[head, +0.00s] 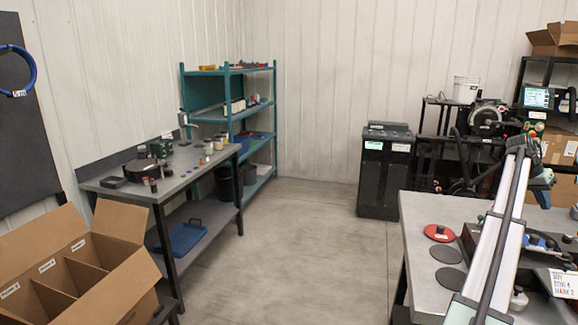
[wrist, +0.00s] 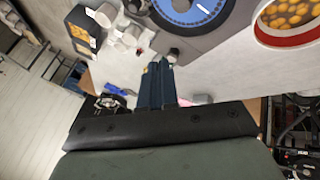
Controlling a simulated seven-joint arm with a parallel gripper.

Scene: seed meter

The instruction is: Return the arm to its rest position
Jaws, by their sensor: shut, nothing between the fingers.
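In the wrist view my gripper (wrist: 158,66) shows as two dark fingers side by side, closed together with nothing between them. They point toward a grey machine body with a round blue dial (wrist: 192,10). A red-rimmed round opening (wrist: 284,40) holding yellow-orange pieces is to the right of the fingers. I cannot tell whether the fingertips touch the machine. In the head view my arm rises on the right over the grey bench (head: 425,212); my fingers are not clear there.
On the right bench lie a red disc (head: 438,232), two dark discs (head: 448,253) and a white sign (head: 563,283). A dark cabinet (head: 384,180) stands behind. The left bench (head: 185,165) carries small parts; an open carton (head: 120,222) is in front. The floor between is clear.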

